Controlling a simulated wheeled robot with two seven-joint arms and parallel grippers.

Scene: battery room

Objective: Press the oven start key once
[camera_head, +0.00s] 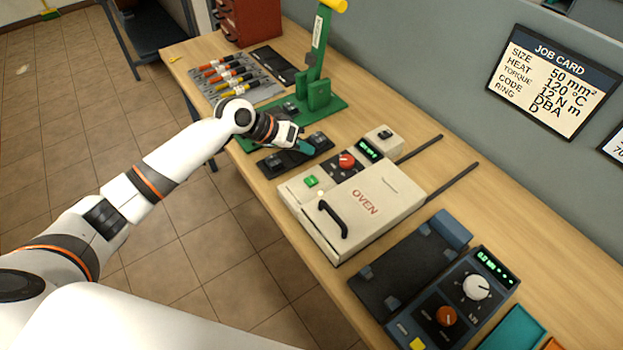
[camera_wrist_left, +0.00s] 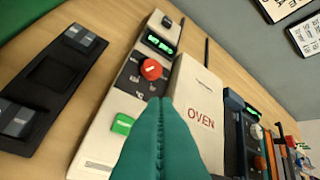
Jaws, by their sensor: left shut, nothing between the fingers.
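The oven (camera_head: 365,205) is a cream box with a black handle and red lettering, standing on the wooden bench. On its left-hand panel are a green key (camera_head: 311,181), a red knob (camera_head: 346,160) and a lit green display (camera_head: 369,149). The left wrist view also shows the green key (camera_wrist_left: 123,123), the red knob (camera_wrist_left: 151,69) and the display (camera_wrist_left: 159,44). My left gripper (camera_head: 305,147), with teal fingers, is shut and empty. It is above the black holder beside the oven, apart from the green key. My right gripper is not in view.
A black holder (camera_head: 287,157) lies left of the oven, and a green press (camera_head: 318,92) stands behind it. A dark blue tester (camera_head: 462,300) is on the right. A job card (camera_head: 552,82) hangs on the wall, reading 120 °C for heat.

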